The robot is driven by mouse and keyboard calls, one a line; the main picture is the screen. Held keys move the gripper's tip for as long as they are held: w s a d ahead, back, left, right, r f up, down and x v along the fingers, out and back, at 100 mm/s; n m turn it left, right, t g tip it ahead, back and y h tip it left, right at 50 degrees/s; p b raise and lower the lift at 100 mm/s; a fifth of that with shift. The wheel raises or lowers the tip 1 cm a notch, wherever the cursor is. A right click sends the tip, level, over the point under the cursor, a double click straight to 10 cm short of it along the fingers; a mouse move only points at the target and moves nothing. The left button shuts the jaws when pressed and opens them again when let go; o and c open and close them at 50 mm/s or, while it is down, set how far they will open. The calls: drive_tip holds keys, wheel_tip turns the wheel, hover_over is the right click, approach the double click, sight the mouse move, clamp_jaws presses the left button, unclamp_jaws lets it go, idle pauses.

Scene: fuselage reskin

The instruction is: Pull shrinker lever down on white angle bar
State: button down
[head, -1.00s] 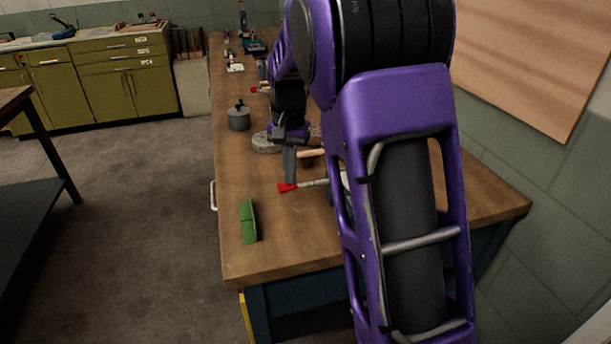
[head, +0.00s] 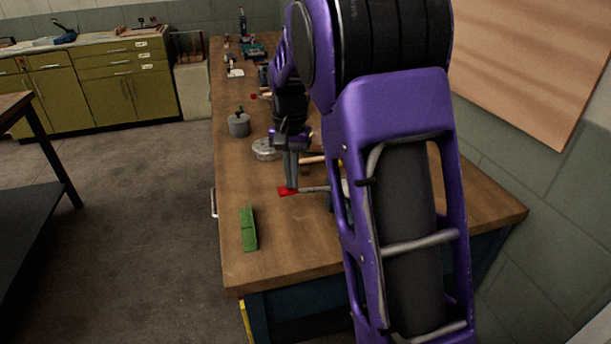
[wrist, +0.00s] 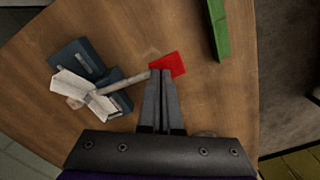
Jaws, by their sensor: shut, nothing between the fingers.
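The shrinker lever is a grey rod with a red handle (head: 287,190) over the bench, left of my arm. In the wrist view the red handle (wrist: 168,65) lies right at my fingertips, and the rod (wrist: 124,83) runs left to the blue-grey shrinker (wrist: 75,60). The white angle bar (wrist: 78,92) sits at the shrinker's jaw. My gripper (wrist: 163,72) is shut with nothing between its fingers. Its tips overlap the handle's near edge; I cannot tell whether they touch it. In the head view my gripper (head: 291,186) points down at the handle, and my arm hides most of the shrinker.
A green block (head: 248,229) lies on the wooden bench (head: 285,255) near its front left. A grey pot (head: 238,125), a round grey disc (head: 265,149) and a wooden-handled hammer (head: 318,160) lie farther back. The bench between block and handle is clear.

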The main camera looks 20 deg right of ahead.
wheel_tip(320, 180, up, 8)
drive_tip(key=p, duration=0.6)
drive_tip(key=shift+r+p, duration=0.15)
drive_tip(key=shift+p, duration=0.15)
drive_tip(key=shift+a, duration=0.1)
idle(0.5)
